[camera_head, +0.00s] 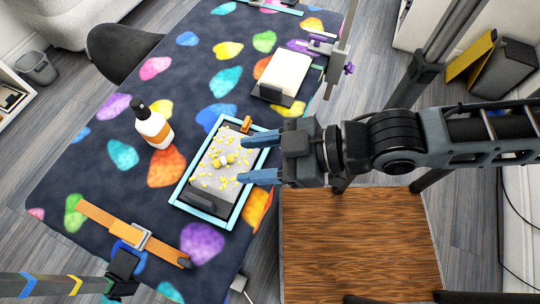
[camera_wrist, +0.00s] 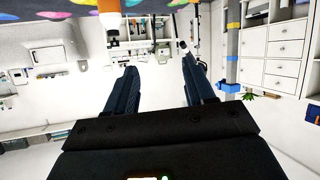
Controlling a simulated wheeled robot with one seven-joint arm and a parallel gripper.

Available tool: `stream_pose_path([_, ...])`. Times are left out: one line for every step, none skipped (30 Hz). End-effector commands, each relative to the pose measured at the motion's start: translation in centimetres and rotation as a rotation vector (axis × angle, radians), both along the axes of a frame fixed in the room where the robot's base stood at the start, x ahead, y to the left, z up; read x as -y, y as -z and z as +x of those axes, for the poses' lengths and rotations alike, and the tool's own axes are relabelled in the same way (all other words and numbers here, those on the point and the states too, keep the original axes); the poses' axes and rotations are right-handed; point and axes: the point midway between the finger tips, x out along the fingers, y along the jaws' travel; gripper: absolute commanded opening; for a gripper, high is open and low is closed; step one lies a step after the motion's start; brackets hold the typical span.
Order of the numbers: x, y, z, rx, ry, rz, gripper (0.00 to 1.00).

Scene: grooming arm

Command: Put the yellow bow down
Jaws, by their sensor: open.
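A blue-rimmed tray (camera_head: 232,213) lies on the patterned table and holds a pale brush-like pad dotted with small yellow bits. A larger yellow bow-like piece (camera_head: 224,159) rests in the middle of this pad, and I take it to be the yellow bow. My gripper (camera_head: 241,160) is open, with its two blue fingers spread above the right side of the tray, just right of the yellow piece. Nothing is between the fingers. In the wrist view my gripper (camera_wrist: 158,62) is also open and empty, and the bow does not show there.
A white bottle with an orange band (camera_head: 153,127) stands left of the tray. A white brush pad (camera_head: 285,72) lies farther back. An orange strap (camera_head: 130,232) is near the front edge. An orange clip (camera_head: 246,124) sits at the tray's far rim.

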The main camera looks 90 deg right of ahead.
Motion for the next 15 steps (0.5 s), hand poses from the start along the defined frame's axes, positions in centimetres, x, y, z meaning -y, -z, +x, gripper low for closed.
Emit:
stream_pose_path([-0.8,-0.8,-0.9,0.034,-0.016,0.020,0.54])
stream_pose_path([-1.1,-1.3,-1.1,0.058,-0.023,0.031,0.54])
stream_pose_path([-1.5,-1.9,-1.5,0.083,-0.031,0.045,0.54])
stream_pose_path([-1.7,-2.3,-1.7,0.099,-0.036,0.054,0.54])
stream_pose_path([-1.9,-2.6,-1.9,0.113,-0.040,0.063,0.54])
stream_pose_path([-2.1,-3.0,-2.1,0.128,-0.045,0.070,0.54])
stream_pose_path([-2.2,-3.2,-2.2,0.135,-0.047,0.074,0.54])
stream_pose_path([-2.3,-3.3,-2.3,0.141,-0.049,0.076,0.54])
stream_pose_path([-2.3,-3.4,-2.3,0.146,-0.050,0.080,0.54])
stream_pose_path([-2.4,-3.5,-2.3,0.147,-0.050,0.080,0.54])
stream_pose_path([-2.4,-3.5,-2.3,0.148,-0.050,0.081,0.54])
stream_pose_path([-2.4,-3.5,-2.3,0.149,-0.050,0.080,0.54])
stream_pose_path([-2.4,-3.5,-2.3,0.148,-0.050,0.081,0.54])
stream_pose_path([-2.4,-3.5,-2.3,0.148,-0.050,0.080,0.54])
stream_pose_path([-2.3,-3.5,-2.3,0.148,-0.050,0.079,0.54])
